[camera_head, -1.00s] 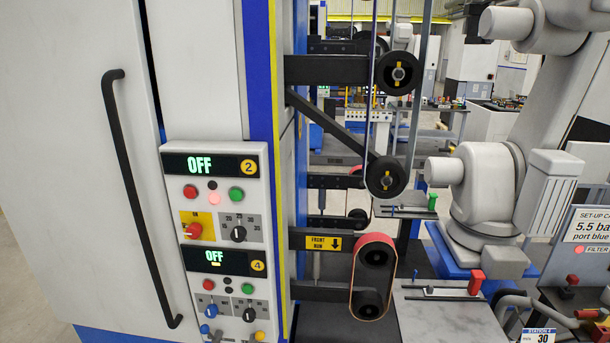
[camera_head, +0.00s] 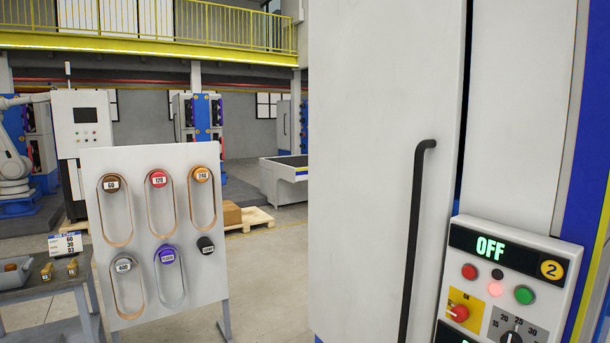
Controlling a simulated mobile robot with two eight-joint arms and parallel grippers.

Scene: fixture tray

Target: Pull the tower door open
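The tower door (camera_head: 385,110) is a tall white panel on the right half of the head view. A long black vertical handle (camera_head: 415,240) is fixed near its right edge. A narrow dark gap runs along that edge, between the door and the white panel beside it; the door looks closed or nearly so. The control panel (camera_head: 512,268) to the right of the handle reads OFF and carries the number 2. Neither of my grippers shows in the view, and nothing touches the handle.
A white display board (camera_head: 150,290) with several sanding belts on hooks stands to the left of the tower. A grey table (camera_head: 45,288) with small parts is at the far left. A pallet with a cardboard box (camera_head: 231,213) lies behind. Open floor shows between board and tower.

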